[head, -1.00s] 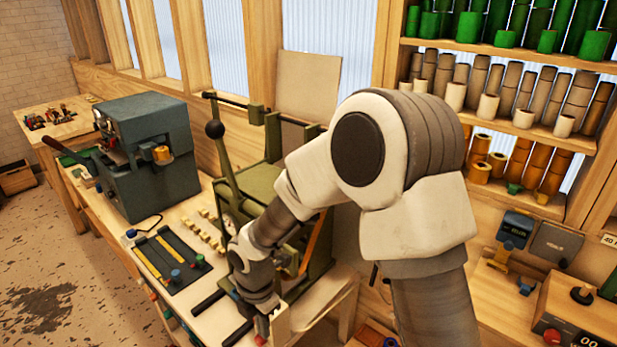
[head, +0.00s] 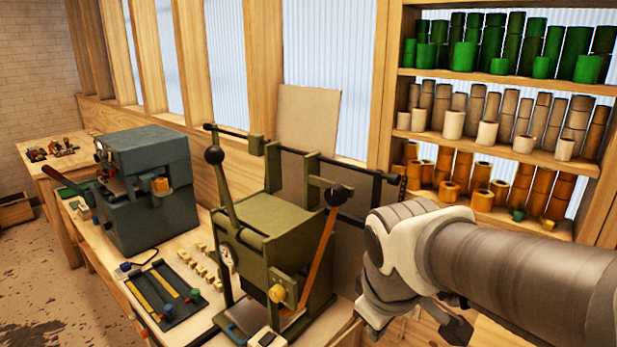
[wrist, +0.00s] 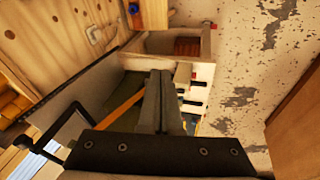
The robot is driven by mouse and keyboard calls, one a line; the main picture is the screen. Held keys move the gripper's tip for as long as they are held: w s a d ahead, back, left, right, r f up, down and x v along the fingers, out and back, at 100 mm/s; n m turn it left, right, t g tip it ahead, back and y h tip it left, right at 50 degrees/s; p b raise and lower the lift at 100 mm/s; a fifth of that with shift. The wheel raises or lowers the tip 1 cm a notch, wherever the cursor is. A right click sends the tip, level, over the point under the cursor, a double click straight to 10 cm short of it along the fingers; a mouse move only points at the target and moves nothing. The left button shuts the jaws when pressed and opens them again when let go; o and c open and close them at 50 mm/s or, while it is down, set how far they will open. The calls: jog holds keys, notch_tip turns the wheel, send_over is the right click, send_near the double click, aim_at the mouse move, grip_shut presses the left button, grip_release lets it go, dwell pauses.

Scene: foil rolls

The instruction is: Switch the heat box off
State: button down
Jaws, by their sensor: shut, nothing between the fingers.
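No box is readably labelled as the heat box, so I cannot tell for sure which it is. An olive press (head: 265,245) with levers stands on the bench in the head view. A dark grey-green machine (head: 155,190) stands further left. My gripper (wrist: 160,78) shows in the wrist view with its dark fingers together and empty. Its fingertips are not clear in the head view.
Shelves (head: 500,77) of foil rolls stand at the back right. The black tray (head: 165,295) with strips lies left of the press. The wrist view shows a wooden panel (wrist: 60,50), an open wooden crate (wrist: 190,45) and bare floor (wrist: 240,60) at right.

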jog(key=s+d+r+m+t+b, duration=0.1)
jog(key=s+d+m, duration=0.3)
jog(key=s+m, duration=0.3)
jog(key=shift+s+r+m+t+y, duration=0.2)
jog(key=shift+r+m+t+y, duration=0.1)
jog(key=shift+m, duration=0.2)
jog(key=w+f+n+t+b, duration=0.25)
jog(key=w+f+b, duration=0.25)
jog(key=w, duration=0.4)
jog(key=w+f+n+t+b, duration=0.2)
jog(key=w+f+t+b, duration=0.3)
jog(key=w, duration=0.5)
jog(key=a+f+n+g+y+b, duration=0.1)
jog(key=a+f+n+y+b, duration=0.2)
jog(key=a, duration=0.4)
jog(key=w+a+f+n+g+y+b, duration=0.1)
jog(key=a+f+n+g+y+b, duration=0.1)
jog(key=a+f+y+b, duration=0.4)
notch_tip(320, 180, down, 2)
jog(key=shift+a+f+n+y, duration=0.25)
jog(key=shift+a+n+y, duration=0.6)
jog(key=shift+a+y, duration=0.35)
